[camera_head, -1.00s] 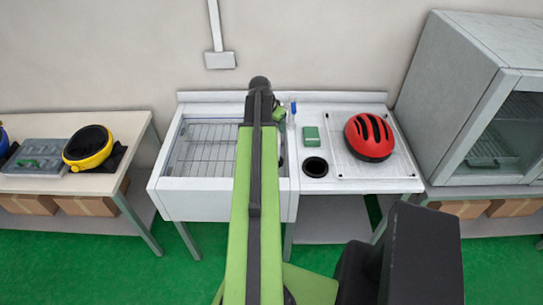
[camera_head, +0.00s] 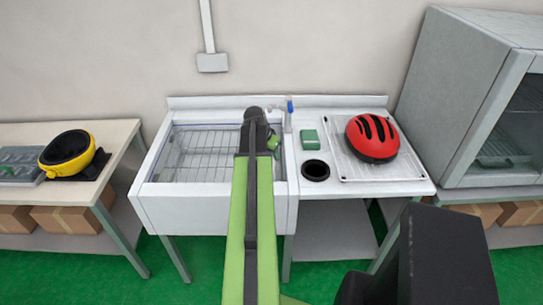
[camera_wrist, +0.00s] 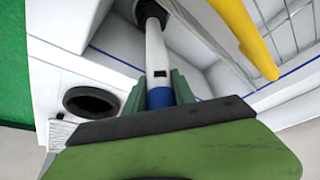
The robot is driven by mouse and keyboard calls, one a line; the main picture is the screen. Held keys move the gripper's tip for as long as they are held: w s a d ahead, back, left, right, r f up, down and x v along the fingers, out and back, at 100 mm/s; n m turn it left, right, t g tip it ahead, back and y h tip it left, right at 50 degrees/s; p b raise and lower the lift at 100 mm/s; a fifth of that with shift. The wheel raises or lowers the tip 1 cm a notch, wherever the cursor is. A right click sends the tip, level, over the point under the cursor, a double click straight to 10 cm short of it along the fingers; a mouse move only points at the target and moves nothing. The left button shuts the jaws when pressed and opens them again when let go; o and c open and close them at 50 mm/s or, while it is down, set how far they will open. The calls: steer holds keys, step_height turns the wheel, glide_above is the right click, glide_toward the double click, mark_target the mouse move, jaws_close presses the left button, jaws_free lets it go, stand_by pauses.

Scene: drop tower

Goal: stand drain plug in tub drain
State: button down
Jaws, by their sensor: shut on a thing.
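In the wrist view my gripper (camera_wrist: 160,92) is shut on the drain plug (camera_wrist: 156,52), a slim white tube with a blue band at the jaws and a black far end. The tube points away from me into the white tub, its black end near the top edge of the picture. I cannot tell whether that end touches the tub floor or the drain. In the head view the tub (camera_head: 215,203) is the left basin of the sink unit, with a wire rack inside. My gripper (camera_head: 273,142) is at its right side; the arm hides part of it.
A black-rimmed hole (camera_head: 315,170), a green block (camera_head: 310,139) and a red helmet (camera_head: 371,138) are on the counter right of the tub. A blue-topped upright piece (camera_head: 289,115) stands behind. A yellow bar (camera_wrist: 243,35) crosses the wrist view. A grey cabinet (camera_head: 465,100) stands right.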

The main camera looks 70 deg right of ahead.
steer(key=shift+f+b, duration=2.6)
steer(key=shift+f, duration=0.15)
steer(key=shift+f+b, duration=0.55)
steer(key=c, duration=1.3)
jaws_free()
steer(key=shift+a, duration=0.1)
steer(key=p+v, duration=1)
steer(key=v, duration=0.1)
steer(key=shift+w, duration=0.1)
